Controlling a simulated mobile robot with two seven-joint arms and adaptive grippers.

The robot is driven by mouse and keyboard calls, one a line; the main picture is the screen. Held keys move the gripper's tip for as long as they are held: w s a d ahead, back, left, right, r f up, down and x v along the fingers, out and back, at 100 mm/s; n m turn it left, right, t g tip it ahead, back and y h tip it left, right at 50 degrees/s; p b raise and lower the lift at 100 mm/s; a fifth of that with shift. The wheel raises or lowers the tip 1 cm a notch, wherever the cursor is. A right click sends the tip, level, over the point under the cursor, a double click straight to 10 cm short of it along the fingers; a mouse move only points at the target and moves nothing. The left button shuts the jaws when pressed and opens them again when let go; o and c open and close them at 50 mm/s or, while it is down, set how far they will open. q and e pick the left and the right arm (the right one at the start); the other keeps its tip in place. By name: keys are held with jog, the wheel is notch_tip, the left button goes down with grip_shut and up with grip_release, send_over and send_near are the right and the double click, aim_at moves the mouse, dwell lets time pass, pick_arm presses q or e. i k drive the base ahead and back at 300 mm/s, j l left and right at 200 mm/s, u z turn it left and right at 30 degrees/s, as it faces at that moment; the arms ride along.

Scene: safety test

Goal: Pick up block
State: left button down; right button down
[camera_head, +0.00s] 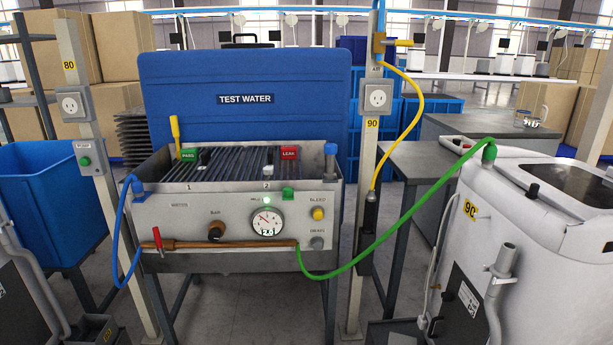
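No single thing stands out clearly as the block. A small green block-like piece (288,194) sits at the top edge of the grey test station's front panel (185,212), right of the slot marked 2. A green piece marked PASS (189,155) and a red piece marked LEAK (290,153) are at the back of the station's dark grate (235,168). Small dark pieces stand beside them, too small to make out. Neither of my grippers shows in the head view.
A blue TEST WATER tank (245,70) stands behind the station. A white machine (510,190) is at right, a blue bin (50,205) at left.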

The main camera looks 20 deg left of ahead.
aim_at(289, 152)
jog(key=i+j, duration=0.15)
jog(key=j, duration=0.2)
jog(key=i+j+z, duration=0.1)
jog(key=j, duration=0.3)
jog(key=i+j, duration=0.4)
jog(key=j, duration=0.35)
jog(key=z, duration=0.05)
